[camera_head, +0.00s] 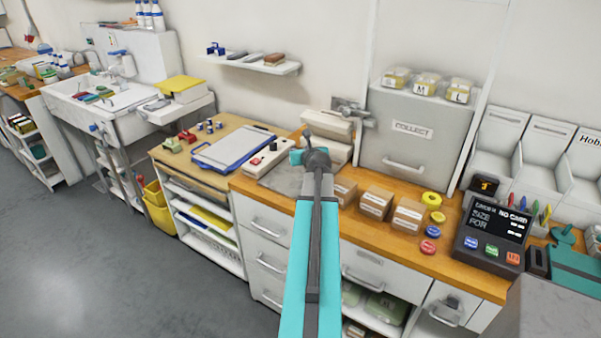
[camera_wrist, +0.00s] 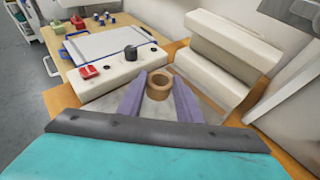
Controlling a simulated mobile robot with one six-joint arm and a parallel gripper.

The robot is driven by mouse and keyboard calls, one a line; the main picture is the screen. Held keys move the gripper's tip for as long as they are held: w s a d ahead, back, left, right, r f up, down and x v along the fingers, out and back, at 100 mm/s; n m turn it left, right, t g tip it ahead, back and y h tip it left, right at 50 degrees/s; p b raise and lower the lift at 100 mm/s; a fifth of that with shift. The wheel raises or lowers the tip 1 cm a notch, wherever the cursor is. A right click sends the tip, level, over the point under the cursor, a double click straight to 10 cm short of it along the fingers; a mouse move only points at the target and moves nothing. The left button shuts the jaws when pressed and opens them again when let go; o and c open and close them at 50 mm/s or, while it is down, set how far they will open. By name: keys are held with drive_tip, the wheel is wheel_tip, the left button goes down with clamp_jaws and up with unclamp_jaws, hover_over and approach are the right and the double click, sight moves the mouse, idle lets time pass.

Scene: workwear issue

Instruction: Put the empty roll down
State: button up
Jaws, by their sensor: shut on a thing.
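The empty roll is a short brown cardboard ring (camera_wrist: 159,88) in the wrist view, its open end facing the camera. My gripper (camera_wrist: 158,91) has its two purple-grey fingers on either side of the ring and is shut on it. Below is a grey plate (camera_head: 276,180) on the wooden counter. I cannot tell whether the ring touches the plate. In the head view my own arm hides the ring and the fingers.
A white box with a red switch and black knob (camera_head: 266,158) stands just left of the ring. Cream blocks (camera_head: 328,126) stand behind to the right. Cardboard boxes (camera_head: 376,202), yellow tape rolls (camera_head: 431,199) and a card terminal (camera_head: 492,235) occupy the counter further right.

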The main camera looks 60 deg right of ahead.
hover_over(301, 178)
drive_tip(key=shift+d+f, duration=0.2)
drive_tip(key=shift+f, duration=2.25)
drive_tip(key=shift+f, duration=1.85)
drive_tip(key=shift+f, duration=0.1)
drive_tip(key=o, duration=1)
drive_tip(key=shift+a, duration=0.1)
